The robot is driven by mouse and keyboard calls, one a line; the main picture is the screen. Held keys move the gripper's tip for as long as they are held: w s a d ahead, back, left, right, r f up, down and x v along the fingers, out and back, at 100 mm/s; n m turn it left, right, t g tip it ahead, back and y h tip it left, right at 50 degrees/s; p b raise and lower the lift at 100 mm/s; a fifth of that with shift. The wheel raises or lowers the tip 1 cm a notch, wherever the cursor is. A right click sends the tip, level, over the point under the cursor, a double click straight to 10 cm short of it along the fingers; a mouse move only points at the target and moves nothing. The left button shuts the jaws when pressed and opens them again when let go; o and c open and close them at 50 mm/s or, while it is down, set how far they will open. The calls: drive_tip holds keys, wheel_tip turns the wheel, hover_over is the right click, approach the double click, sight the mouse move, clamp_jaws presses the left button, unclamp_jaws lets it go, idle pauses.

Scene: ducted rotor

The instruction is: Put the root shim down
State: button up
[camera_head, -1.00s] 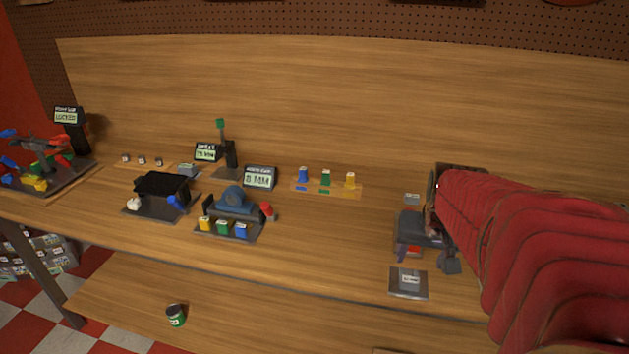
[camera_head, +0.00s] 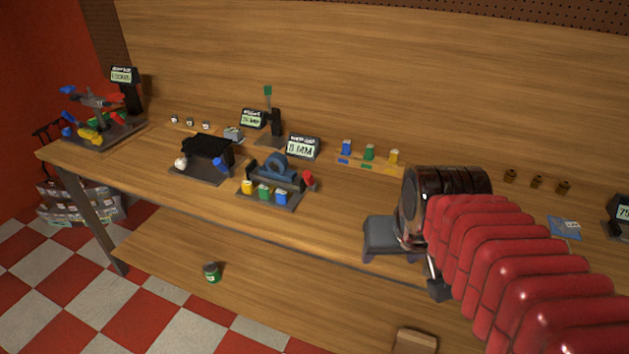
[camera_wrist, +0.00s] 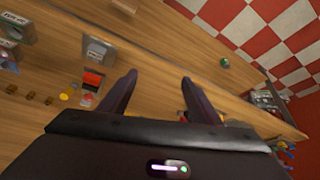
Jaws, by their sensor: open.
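My gripper (camera_head: 390,256) is open, above the front part of the workbench in the head view. In the wrist view my gripper (camera_wrist: 158,80) shows two dark fingers spread apart, with only bare wood between them. A small red block (camera_wrist: 92,78) lies left of the fingers, apart from them, with dark pieces below it. A pale labelled plate (camera_wrist: 97,48) lies beyond it. No part is marked as the root shim, so I cannot tell whether the red block is it. My arm hides that part of the bench in the head view.
A blue fixture (camera_head: 275,170) with coloured blocks is left of my gripper. Brown pegs (camera_head: 536,182) stand right. A green can (camera_head: 211,272) sits on the lower shelf.

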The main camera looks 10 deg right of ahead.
drive_tip(key=s+a+n+y, duration=0.1)
drive_tip(key=s+a+n, duration=0.1)
drive_tip(key=s+a, duration=0.2)
drive_tip(key=a, duration=0.3)
drive_tip(key=shift+s+t, duration=0.15)
drive_tip(key=shift+t, duration=0.15)
drive_tip(key=shift+a+r, duration=0.1)
idle(0.8)
